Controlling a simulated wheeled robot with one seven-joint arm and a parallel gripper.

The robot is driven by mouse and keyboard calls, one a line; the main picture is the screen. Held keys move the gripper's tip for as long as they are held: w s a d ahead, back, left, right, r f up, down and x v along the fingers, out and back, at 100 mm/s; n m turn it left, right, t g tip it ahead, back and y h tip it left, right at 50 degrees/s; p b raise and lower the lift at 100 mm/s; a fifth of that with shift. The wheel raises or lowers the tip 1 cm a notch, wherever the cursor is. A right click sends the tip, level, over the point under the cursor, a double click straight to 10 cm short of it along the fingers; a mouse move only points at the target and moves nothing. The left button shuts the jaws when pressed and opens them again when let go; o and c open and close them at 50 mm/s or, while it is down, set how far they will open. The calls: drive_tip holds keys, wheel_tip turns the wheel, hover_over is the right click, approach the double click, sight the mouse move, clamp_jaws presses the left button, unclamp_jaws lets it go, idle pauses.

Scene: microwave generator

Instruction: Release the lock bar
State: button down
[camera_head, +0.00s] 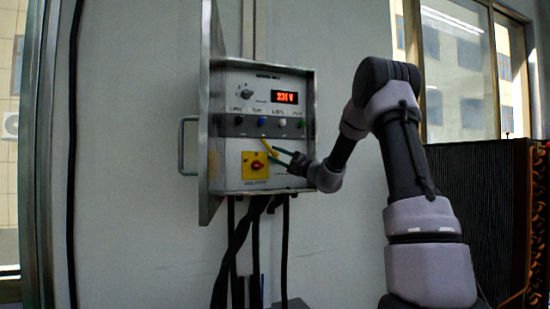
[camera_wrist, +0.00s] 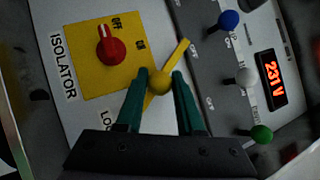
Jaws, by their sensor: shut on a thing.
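The lock bar (camera_wrist: 178,54) is a thin yellow strip with a round yellow knob (camera_wrist: 158,84) in the wrist view. It runs slantwise beside the isolator's yellow plate and reaches the grey strip of the panel. The bar also shows in the head view (camera_head: 266,145), above the isolator plate. My gripper (camera_wrist: 161,78) has its two teal fingers on either side of the yellow knob and is shut on it. The red isolator knob (camera_wrist: 110,48) sits on the yellow plate (camera_wrist: 82,62), clear of my fingers. The bar's lower end is partly hidden by a finger.
The open cabinet door (camera_head: 205,110) with its handle stands left of the panel. A lit display (camera_head: 285,97) reads 231 V. Small coloured knobs, including a blue one (camera_wrist: 229,20), line the grey strip near my fingers. Black cables (camera_head: 240,250) hang below the box.

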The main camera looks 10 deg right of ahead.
drive_tip(key=m+t, duration=0.1)
drive_tip(key=r+m+t+h, duration=0.1)
drive_tip(key=m, duration=0.1)
drive_tip(key=d+m+t, duration=0.1)
drive_tip(key=m, duration=0.1)
drive_tip(key=shift+w+d+r+t, duration=0.1)
drive_tip(key=shift+r+t, duration=0.05)
drive_tip(key=shift+t, duration=0.15)
drive_tip(key=shift+d+m+t+h, duration=0.25)
drive_tip(key=shift+m+t+h, duration=0.45)
drive_tip(key=shift+m, duration=0.5)
drive_tip(key=shift+d+m+t+h, duration=0.2)
drive_tip(key=shift+m+t+h, duration=0.3)
drive_tip(key=shift+m+h, duration=0.5)
drive_tip(key=shift+w+d+m, duration=0.1)
drive_tip(key=shift+m, duration=0.5)
drive_tip(key=c, duration=0.5)
unclamp_jaws()
drive_tip(key=shift+c, duration=0.2)
drive_tip(key=shift+f, duration=0.2)
drive_tip(key=v, duration=1)
drive_tip(key=shift+s+f, duration=0.25)
